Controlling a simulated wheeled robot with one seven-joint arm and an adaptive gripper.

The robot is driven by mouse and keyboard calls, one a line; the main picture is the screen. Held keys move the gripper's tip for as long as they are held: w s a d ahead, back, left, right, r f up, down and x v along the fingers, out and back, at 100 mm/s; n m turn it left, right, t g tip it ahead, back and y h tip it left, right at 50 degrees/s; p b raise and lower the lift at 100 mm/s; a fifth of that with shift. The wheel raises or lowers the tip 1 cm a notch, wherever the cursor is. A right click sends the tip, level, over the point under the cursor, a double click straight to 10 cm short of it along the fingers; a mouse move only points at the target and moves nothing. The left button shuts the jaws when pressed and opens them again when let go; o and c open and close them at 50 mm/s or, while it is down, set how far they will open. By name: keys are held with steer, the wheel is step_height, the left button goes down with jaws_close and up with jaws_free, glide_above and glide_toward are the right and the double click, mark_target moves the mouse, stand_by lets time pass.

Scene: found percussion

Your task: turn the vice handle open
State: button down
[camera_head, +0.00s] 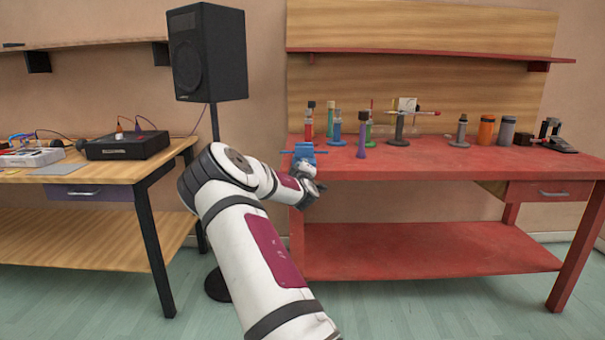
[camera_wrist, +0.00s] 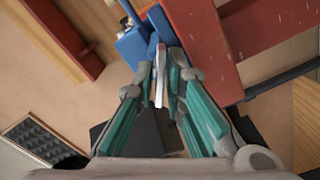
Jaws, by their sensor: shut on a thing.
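The blue vice (camera_head: 303,152) is fixed at the left front edge of the red workbench (camera_head: 440,166). It also shows at the top of the wrist view (camera_wrist: 133,46). My gripper (camera_wrist: 163,72) is at the vice, with its teal fingers on either side of a thin light-grey bar, the vice handle (camera_wrist: 160,88). The fingers are shut on the handle. In the head view my gripper (camera_head: 316,187) is just below and in front of the vice, and the handle is hard to make out there.
Several bottles and stands, such as a purple bottle (camera_head: 361,140) and an orange canister (camera_head: 486,132), stand on the bench to the right. A black speaker (camera_head: 208,55) stands left of the vice. A wooden table (camera_head: 120,172) with devices is further left.

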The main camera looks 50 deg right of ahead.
steer(key=shift+f+n+b, duration=0.15)
steer(key=shift+n+b, duration=1.1)
steer(key=shift+n, duration=0.65)
steer(key=c, duration=1.7)
jaws_free()
steer(key=shift+a, duration=0.1)
steer(key=v, duration=1.1)
steer(key=shift+s+a, duration=0.3)
